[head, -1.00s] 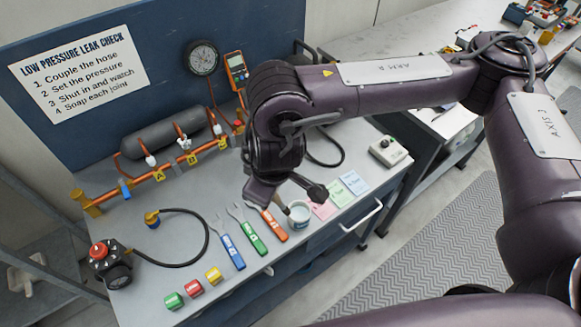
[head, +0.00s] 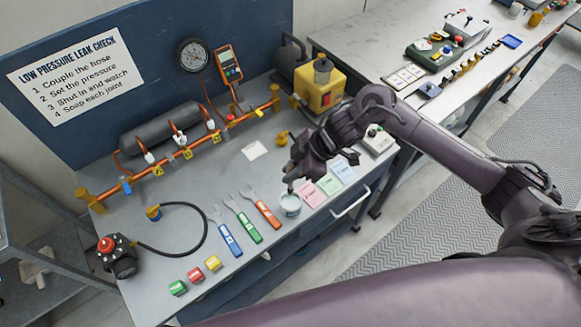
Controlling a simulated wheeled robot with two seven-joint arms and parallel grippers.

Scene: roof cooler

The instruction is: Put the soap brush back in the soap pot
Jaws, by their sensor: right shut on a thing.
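The soap pot (head: 290,207), a small white cup, stands on the grey bench near its front edge, right of the wrenches. My right gripper (head: 291,171) is above the pot, its jaws pointing down and to the left. It is shut on the soap brush (head: 290,187), of which only a small dark lower end shows. The rest of the brush is hidden by the gripper. The brush end is over or at the pot's mouth; I cannot tell whether it is inside. My left gripper is not in view.
Blue, green and orange wrenches (head: 268,213) lie left of the pot. Pink, green and blue cards (head: 329,184) lie to its right. Behind my right gripper stand a yellow box (head: 319,92) and a brass fitting (head: 282,139). A drawer handle (head: 350,204) juts from the front.

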